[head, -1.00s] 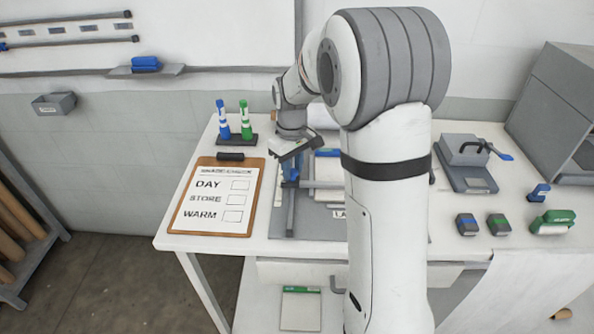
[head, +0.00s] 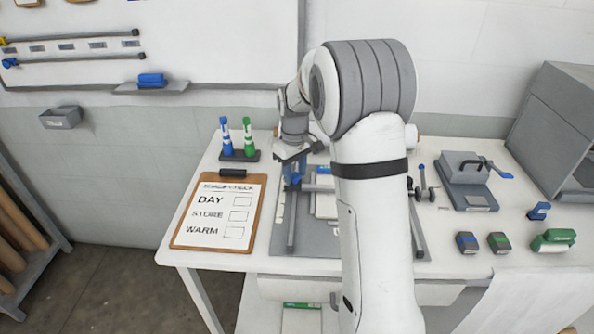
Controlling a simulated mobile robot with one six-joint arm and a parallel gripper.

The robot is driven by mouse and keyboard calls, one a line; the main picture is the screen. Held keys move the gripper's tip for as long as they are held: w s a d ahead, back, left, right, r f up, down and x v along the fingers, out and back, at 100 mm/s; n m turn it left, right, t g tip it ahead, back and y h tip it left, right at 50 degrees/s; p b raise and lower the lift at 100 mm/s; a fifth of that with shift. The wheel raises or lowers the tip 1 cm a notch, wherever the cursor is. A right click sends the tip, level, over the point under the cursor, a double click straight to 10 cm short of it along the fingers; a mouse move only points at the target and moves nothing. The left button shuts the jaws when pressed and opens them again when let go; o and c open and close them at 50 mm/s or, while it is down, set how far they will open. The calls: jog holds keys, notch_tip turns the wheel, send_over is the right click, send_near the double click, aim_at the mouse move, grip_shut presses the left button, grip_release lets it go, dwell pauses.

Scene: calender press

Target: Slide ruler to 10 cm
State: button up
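A grey board (head: 306,240) lies on the table, partly behind my arm. A dark rail (head: 292,222) runs front to back along its left side. A bar (head: 322,187), apparently the ruler, crosses from that rail and disappears behind my arm. A blue piece (head: 293,177) stands at its left end. My gripper (head: 292,163) points down at this blue piece, at or touching it. The fingers are small and partly hidden, so I cannot tell whether they hold it. No scale marks are readable.
A clipboard (head: 217,214) lies left of the board, with blue and green markers in a stand (head: 238,155) behind it. A clamp-like device (head: 467,183), two small blocks and a green-topped item (head: 553,240) are at the right. The table's front left edge is close by.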

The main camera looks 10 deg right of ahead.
jog(key=shift+o, duration=1.2)
jog(key=shift+r+b, duration=0.4)
jog(key=shift+r, duration=3.5)
